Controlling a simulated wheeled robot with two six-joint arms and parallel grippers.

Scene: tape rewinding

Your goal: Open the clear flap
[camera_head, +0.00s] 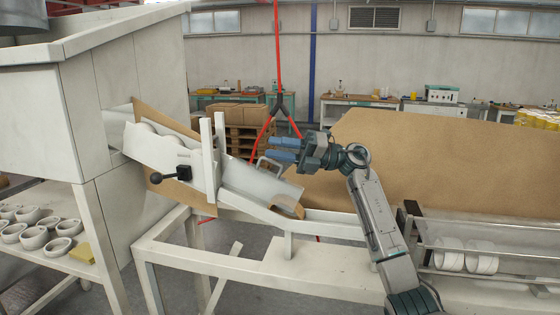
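The clear flap (250,184) is a see-through panel lying over the sloped chute, just right of the white posts. My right gripper (277,149) reaches in from the right with two blue fingers. The fingers point left, look parted, and show nothing between them. They appear just above and right of the handle; whether they touch it cannot be told. My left gripper is out of view.
A black-knobbed lever (170,175) sticks out left of the chute. A brown board (430,155) fills the back right. A rack with white rolls (465,255) stands at the right. Several white rings (35,235) lie on the left shelf. A red hose (277,60) hangs behind.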

